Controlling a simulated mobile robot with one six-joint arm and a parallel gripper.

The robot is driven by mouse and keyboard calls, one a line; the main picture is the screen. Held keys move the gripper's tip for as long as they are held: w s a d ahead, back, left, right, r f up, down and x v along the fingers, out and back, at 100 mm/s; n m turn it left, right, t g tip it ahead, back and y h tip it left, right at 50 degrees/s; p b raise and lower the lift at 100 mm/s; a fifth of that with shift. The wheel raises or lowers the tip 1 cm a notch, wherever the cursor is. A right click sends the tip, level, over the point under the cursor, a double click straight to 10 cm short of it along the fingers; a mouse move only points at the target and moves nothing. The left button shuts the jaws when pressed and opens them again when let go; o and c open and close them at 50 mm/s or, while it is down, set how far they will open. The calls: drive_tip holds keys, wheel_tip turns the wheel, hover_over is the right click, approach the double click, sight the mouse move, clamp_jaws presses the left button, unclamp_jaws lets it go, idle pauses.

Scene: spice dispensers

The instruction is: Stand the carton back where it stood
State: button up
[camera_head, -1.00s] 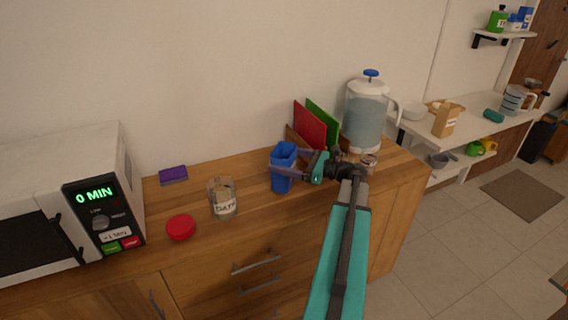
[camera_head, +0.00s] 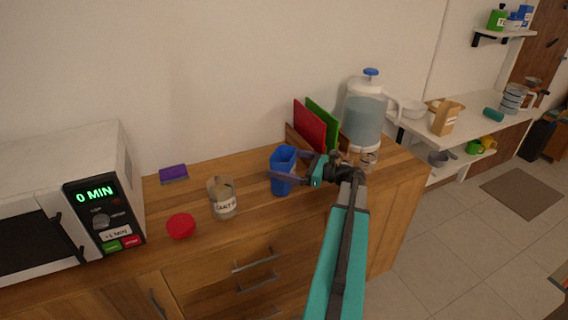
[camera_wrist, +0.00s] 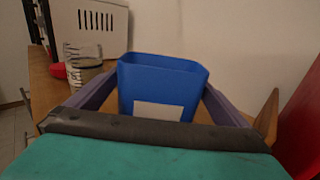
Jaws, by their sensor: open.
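The blue carton (camera_head: 283,172) stands upright on the wooden counter (camera_head: 222,239), open at the top. In the wrist view the blue carton (camera_wrist: 160,84) sits between my jaws, with a pale label on its near side. My gripper (camera_head: 285,170) is open, with one finger on each side of the carton. In the wrist view the purple-grey fingers of my gripper (camera_wrist: 160,105) flank it, and I cannot tell whether they touch it. The carton's lower part is partly hidden by a finger and my wrist.
A labelled glass jar (camera_head: 222,199) and a red lid (camera_head: 181,226) stand left of the carton. Red and green boards (camera_head: 310,125) and a water pitcher (camera_head: 366,112) stand behind right. A small jar (camera_head: 369,160) is near my wrist. A microwave (camera_head: 70,200) fills the left end.

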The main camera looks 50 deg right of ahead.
drive_tip(key=shift+r, duration=0.15)
drive_tip(key=b+v, duration=0.2)
drive_tip(key=v, duration=1)
drive_tip(key=shift+s, duration=0.1)
idle(0.7)
